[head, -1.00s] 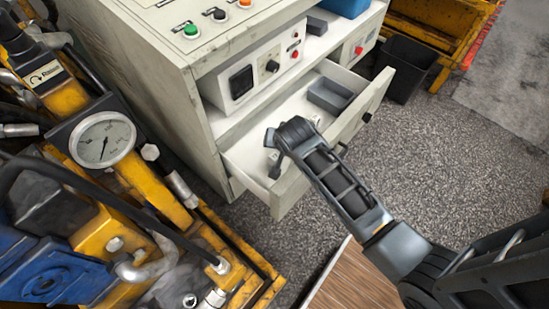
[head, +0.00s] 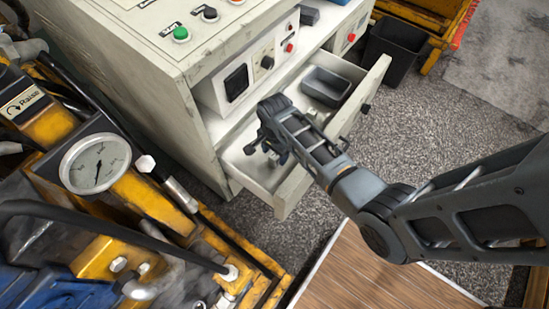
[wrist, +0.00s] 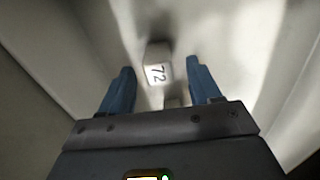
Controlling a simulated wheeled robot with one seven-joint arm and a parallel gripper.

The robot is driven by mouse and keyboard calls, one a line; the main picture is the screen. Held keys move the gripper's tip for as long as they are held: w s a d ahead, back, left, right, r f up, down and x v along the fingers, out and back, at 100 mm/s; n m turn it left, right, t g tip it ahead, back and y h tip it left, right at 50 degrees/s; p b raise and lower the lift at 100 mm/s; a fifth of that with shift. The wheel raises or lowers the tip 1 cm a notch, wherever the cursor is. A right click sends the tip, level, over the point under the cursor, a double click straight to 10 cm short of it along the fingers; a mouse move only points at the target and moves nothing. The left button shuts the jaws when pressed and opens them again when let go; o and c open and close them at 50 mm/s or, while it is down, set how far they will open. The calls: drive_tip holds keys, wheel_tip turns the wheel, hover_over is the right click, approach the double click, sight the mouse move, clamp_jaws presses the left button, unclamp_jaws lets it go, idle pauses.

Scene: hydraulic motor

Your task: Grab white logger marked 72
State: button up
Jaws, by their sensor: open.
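The white logger marked 72 (wrist: 157,72) lies in the open drawer (head: 290,190) of the grey cabinet. In the wrist view it sits between and just beyond the two blue fingertips of my gripper (wrist: 160,82), which are apart with nothing between them touching.
The drawer walls lie close around my gripper. A yellow machine with a gauge (head: 95,163) is at the left. A black bin (head: 393,60) stands on the floor behind, and a wooden surface (head: 370,275) is below my arm.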

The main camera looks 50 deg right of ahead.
sight(275, 155)
wheel_tip(275, 155, down, 3)
drive_tip(key=shift+a+f, duration=0.1)
drive_tip(key=shift+f, duration=0.1)
drive_tip(key=c, duration=1.1)
